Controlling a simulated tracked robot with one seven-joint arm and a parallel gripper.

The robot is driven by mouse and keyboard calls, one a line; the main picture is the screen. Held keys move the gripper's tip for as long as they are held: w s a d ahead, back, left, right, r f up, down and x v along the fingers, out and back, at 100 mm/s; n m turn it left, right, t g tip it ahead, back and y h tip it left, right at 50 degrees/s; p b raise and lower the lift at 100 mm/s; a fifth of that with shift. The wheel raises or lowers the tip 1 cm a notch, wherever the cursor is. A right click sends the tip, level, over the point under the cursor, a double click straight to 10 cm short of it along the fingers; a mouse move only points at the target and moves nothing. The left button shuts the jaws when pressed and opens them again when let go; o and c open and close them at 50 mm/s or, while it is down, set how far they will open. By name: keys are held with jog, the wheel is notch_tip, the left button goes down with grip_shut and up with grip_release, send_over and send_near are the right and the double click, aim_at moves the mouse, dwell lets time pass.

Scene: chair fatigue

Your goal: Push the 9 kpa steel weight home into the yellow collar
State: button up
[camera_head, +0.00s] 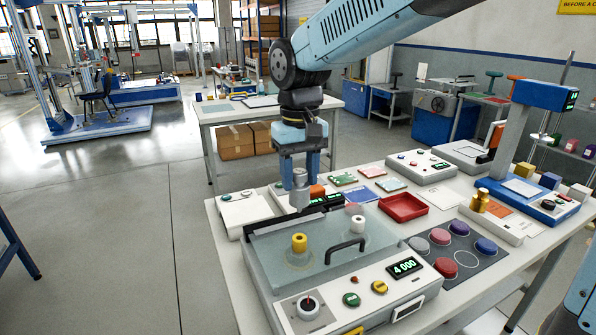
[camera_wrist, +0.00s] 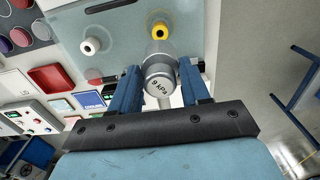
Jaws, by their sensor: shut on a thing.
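My gripper (camera_head: 300,172) is shut on the steel weight (camera_head: 300,196), a grey cylinder. In the wrist view my gripper's blue fingers (camera_wrist: 164,92) flank the weight (camera_wrist: 158,72), whose near end reads "9 kPa". The yellow collar (camera_head: 299,243) stands on the clear lid of the grey test machine. In the head view the weight hangs above the collar, apart from it. In the wrist view the collar (camera_wrist: 159,30) shows just beyond the weight's far end, its lower part hidden by the weight.
A white collar (camera_head: 356,224) stands on the same lid (camera_head: 270,252), with a black handle (camera_head: 345,248) nearby. A red tray (camera_head: 403,207) and a mat with several coloured discs (camera_head: 457,252) lie to the right.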

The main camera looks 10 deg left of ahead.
aim_at(299, 199)
jog(key=shift+f, duration=2.9)
jog(key=shift+s+f, duration=0.1)
jog(key=shift+f, duration=1.6)
dwell(0.4)
jog(key=o, duration=1)
jog(key=shift+o, duration=0.2)
notch_tip(299, 199, up, 14)
jog(key=shift+f, duration=0.15)
